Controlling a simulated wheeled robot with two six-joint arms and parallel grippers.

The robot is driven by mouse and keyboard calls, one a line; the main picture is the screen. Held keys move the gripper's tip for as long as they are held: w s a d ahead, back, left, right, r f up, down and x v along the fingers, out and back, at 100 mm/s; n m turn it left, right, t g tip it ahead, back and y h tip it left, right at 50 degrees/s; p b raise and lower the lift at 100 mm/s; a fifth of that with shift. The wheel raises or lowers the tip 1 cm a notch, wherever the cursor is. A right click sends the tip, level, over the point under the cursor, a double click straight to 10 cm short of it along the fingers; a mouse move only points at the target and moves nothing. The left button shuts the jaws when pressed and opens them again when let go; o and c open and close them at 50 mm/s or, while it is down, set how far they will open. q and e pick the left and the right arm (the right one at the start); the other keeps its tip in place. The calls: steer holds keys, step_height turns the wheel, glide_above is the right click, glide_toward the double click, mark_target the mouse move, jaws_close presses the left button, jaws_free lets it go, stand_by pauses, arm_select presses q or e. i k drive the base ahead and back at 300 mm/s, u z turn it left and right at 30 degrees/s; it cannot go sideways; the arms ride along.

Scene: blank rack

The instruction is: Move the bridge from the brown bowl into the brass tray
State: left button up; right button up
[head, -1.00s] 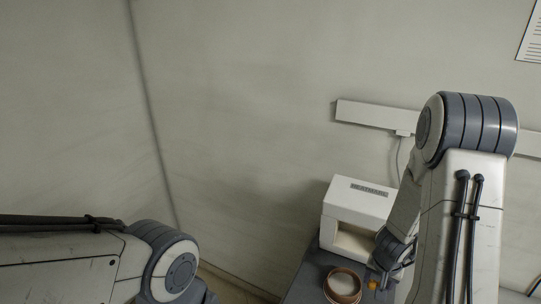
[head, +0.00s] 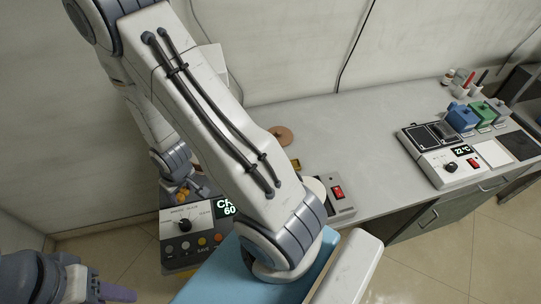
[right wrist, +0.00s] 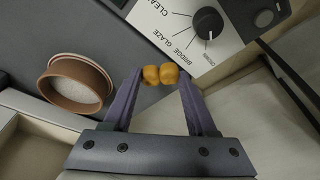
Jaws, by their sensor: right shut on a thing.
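The bridge is a small amber, lobed piece (right wrist: 160,75) between the purple fingertips of my right gripper (right wrist: 158,78) in the right wrist view. The gripper is shut on it. In the head view the right gripper (head: 186,193) is at left, near the control panel, with the bridge a small orange spot. The brown bowl (right wrist: 74,84), round with a pale inside, stands left of the gripper in the right wrist view, apart from it.
A control panel with a black knob (head: 184,225) lies close to the right gripper. On the grey bench (head: 370,120) are a brown disc (head: 281,136), a red-switch box (head: 337,192), a temperature unit (head: 450,165) and coloured blocks. The bench middle is clear.

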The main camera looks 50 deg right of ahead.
mark_target(290, 165)
steer(key=k, duration=0.45)
steer(key=u, duration=1)
steer(key=i, duration=0.85)
steer(key=z, duration=2.15)
